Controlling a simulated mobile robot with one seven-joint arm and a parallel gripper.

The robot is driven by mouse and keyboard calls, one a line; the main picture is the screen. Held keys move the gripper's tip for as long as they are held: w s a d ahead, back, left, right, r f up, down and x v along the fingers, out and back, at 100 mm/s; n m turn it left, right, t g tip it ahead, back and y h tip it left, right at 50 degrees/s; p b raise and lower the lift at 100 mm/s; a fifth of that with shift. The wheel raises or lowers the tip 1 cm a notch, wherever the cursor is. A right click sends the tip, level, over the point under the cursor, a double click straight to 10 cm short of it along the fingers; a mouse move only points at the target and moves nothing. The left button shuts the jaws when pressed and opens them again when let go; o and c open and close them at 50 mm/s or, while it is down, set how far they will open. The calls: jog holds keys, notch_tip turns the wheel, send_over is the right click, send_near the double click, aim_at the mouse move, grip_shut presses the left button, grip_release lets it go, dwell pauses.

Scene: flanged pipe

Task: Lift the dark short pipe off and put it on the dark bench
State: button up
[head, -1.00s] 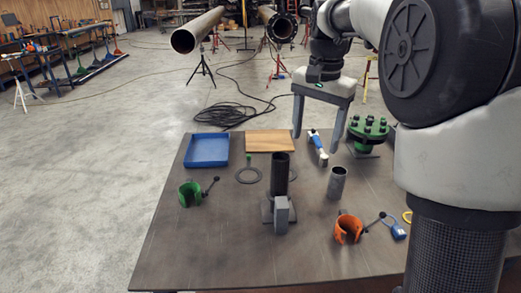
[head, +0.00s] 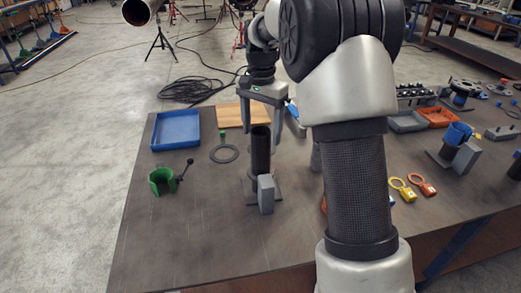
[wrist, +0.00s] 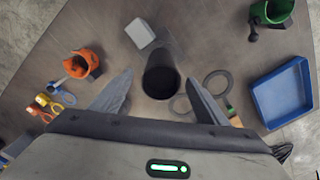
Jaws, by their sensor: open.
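The dark short pipe (head: 261,155) stands upright on a flat grey base with a grey block (head: 266,194) at its front, on the dark bench top (head: 190,235). In the wrist view the pipe (wrist: 160,82) shows its open round top end. My gripper (head: 262,128) is open and empty, pointing down above the pipe. In the wrist view its two fingers lie left and right of the pipe's mouth, apart from it. I cannot tell whether the fingertips are below the pipe's rim.
A blue tray (head: 176,131), a wooden board (head: 240,115), a flat ring (head: 224,154) and a green clamp (head: 161,182) lie left of the pipe. An orange clamp (wrist: 86,62) shows in the wrist view. Bare bench lies in front. My arm hides part of the right side.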

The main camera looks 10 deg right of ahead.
aim_at(261, 150)
notch_tip(261, 150, down, 8)
jog(key=shift+a+r+b, duration=0.1)
jog(key=shift+r+b, duration=0.15)
jog(key=shift+b, duration=0.05)
jog(key=shift+c, duration=0.3)
jog(key=c, duration=1.3)
notch_tip(261, 150, up, 10)
jog(key=shift+r+p, duration=0.1)
jog(key=shift+p, duration=0.4)
jog(key=shift+c, duration=0.2)
jog(key=shift+r, duration=0.1)
jog(key=shift+r+p, duration=2.35)
